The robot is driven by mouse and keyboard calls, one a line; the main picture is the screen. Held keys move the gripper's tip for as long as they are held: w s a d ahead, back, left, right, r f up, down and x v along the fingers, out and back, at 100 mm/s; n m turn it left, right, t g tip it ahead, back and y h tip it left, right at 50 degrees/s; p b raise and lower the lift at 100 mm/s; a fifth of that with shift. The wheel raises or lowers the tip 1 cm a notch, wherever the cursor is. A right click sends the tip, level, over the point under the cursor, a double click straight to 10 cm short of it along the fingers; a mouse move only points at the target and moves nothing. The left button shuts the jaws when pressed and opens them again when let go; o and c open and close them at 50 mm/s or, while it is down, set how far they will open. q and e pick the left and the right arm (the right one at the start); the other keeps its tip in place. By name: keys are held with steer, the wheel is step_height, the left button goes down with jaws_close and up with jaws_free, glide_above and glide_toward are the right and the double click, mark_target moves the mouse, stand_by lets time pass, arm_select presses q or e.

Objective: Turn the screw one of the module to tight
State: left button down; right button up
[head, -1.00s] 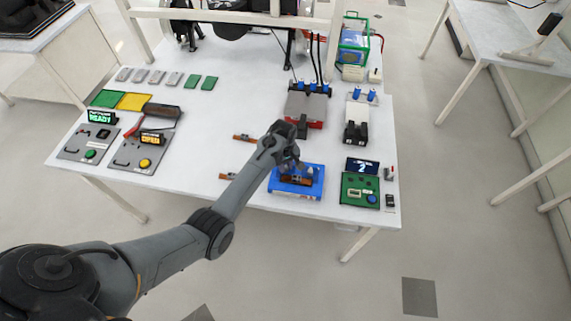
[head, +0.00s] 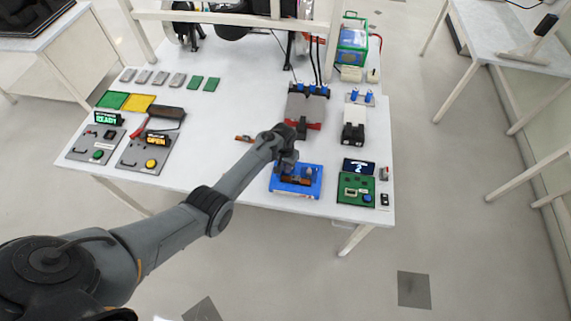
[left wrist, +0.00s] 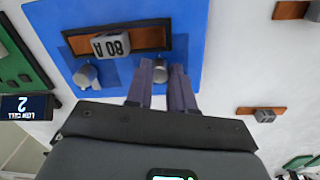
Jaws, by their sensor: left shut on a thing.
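The blue module (head: 308,192) lies near the front edge of the table. In the left wrist view its blue plate (left wrist: 121,78) carries a brown block with a grey piece marked "80 A" (left wrist: 111,45). A round grey screw (left wrist: 86,76) stands free on one side of it. My left gripper (head: 286,167) is at the module. In the left wrist view its fingers (left wrist: 168,72) point at the plate, shut on a second grey screw (left wrist: 178,68), which they partly hide. I cannot tell how tight either screw is. My right gripper is not in view.
A green board (head: 352,190) with a small display reading "2" (head: 359,167) stands right of the module. A grey and red unit (head: 305,105) is behind it. A small brown strip with a grey piece (left wrist: 262,113) lies on bare table beside the module.

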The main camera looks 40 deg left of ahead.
arm_select(q)
steer(key=m, duration=0.2)
steer(key=shift+m, duration=0.4)
steer(key=m, duration=0.2)
steer(key=shift+m, duration=0.4)
steer(key=m, duration=0.2)
steer(key=shift+m, duration=0.4)
steer(key=m, duration=0.3)
steer(key=shift+f+m, duration=0.1)
steer(key=shift+m, duration=0.2)
steer(key=m+b, duration=0.2)
steer(key=m, duration=0.4)
steer(key=shift+w, duration=0.1)
steer(key=m+b, duration=0.2)
steer(key=m, duration=0.2)
steer(key=shift+d+m+y+b, duration=0.1)
steer(key=shift+m+y+b, duration=0.3)
steer(key=shift+m, duration=1)
